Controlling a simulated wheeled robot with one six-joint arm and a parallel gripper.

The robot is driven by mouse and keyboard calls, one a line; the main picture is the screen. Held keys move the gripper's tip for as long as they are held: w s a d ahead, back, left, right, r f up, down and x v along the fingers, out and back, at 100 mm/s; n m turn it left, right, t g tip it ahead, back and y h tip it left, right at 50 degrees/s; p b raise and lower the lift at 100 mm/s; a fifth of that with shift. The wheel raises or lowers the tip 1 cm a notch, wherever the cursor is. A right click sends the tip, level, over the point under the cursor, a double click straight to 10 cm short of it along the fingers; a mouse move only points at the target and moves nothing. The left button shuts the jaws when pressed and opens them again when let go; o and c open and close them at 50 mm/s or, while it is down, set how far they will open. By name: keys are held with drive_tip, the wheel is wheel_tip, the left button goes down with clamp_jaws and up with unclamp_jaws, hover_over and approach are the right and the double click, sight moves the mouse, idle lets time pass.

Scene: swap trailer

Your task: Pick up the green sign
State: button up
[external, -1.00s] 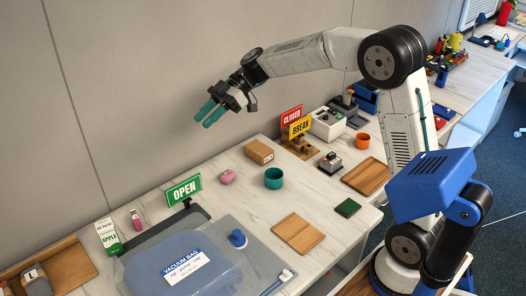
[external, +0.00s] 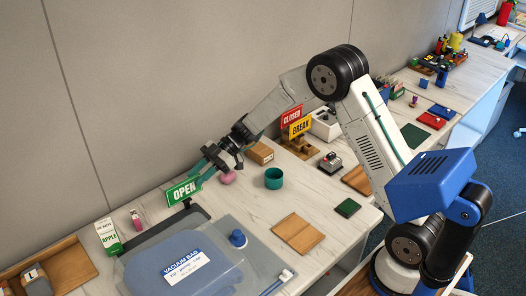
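The green sign (external: 182,192) reads "OPEN" and stands upright on a dark base behind the vacuum bag. My gripper (external: 203,173) is lowered to the sign's upper right end. Its two teal fingers show apart, one toward the wall and one toward the front, so it looks open. The fingertips overlap the sign's right edge in this view. I cannot tell whether they touch it.
A pink object (external: 227,177) lies just right of the fingers, with a teal cup (external: 273,178) beyond it. A cardboard box (external: 260,153) is under my forearm. The blue vacuum bag (external: 150,272) is in front. Red CLOSED and yellow BREAK signs (external: 300,126) stand behind.

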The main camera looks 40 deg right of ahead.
sight(190, 196)
drive_tip(key=x, duration=0.5)
drive_tip(key=shift+r, duration=0.2)
clamp_jaws()
